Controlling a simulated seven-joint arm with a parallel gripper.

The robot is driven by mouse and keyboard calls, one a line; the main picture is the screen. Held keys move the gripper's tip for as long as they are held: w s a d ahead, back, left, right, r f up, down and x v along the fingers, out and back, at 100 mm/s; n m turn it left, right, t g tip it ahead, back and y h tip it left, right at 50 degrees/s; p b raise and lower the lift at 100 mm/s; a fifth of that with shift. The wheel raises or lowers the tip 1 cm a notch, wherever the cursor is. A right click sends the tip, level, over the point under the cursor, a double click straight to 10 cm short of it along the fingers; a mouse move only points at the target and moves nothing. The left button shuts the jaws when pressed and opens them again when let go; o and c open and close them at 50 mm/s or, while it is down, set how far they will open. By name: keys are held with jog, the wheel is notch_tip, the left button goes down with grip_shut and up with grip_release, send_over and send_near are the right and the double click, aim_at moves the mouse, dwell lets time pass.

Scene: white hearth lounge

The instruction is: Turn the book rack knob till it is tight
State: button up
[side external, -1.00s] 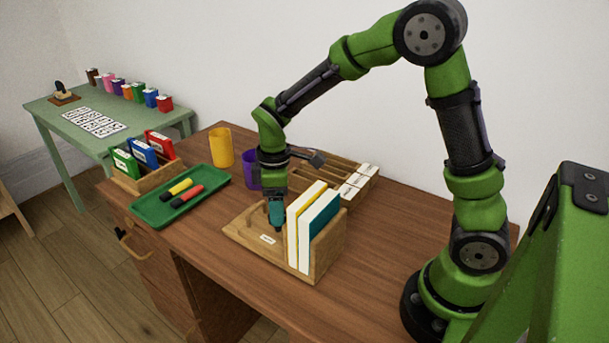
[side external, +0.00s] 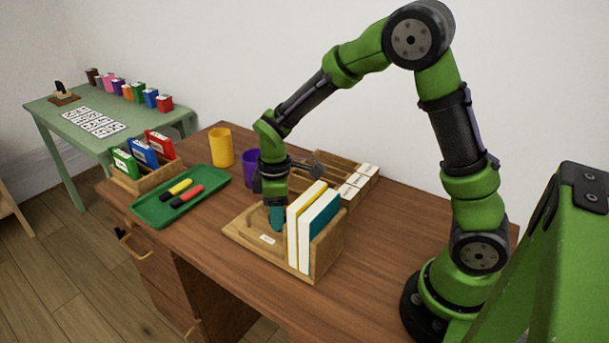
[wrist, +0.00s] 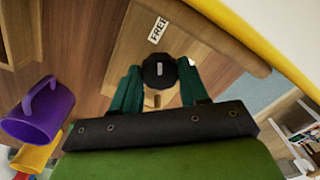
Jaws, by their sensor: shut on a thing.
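The wooden book rack (side external: 243,227) stands on the brown desk with a few books (side external: 312,228) upright at its right end. Its knob (wrist: 159,71) is a dark round cap with a pale line mark, seen in the wrist view. My gripper (side external: 276,226) is low over the rack, just left of the books. In the wrist view its teal fingers (wrist: 158,88) are on both sides of the knob, shut on it. The side view hides the knob behind the fingers.
A purple mug (side external: 251,167) and a yellow cup (side external: 221,147) stand behind the rack. A green tray (side external: 150,217) with two markers lies left. A wooden card holder (side external: 372,178) is behind right.

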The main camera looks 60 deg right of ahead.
jog(key=shift+m, duration=0.3)
jog(key=m, duration=0.5)
jog(key=shift+m, duration=0.3)
jog(key=m, duration=1.2)
jog(key=shift+r+m, duration=0.1)
jog(key=shift+m, duration=0.2)
jog(key=m, duration=0.5)
jog(key=shift+w, duration=0.1)
jog(key=o, duration=1.1)
jog(key=shift+c, duration=0.2)
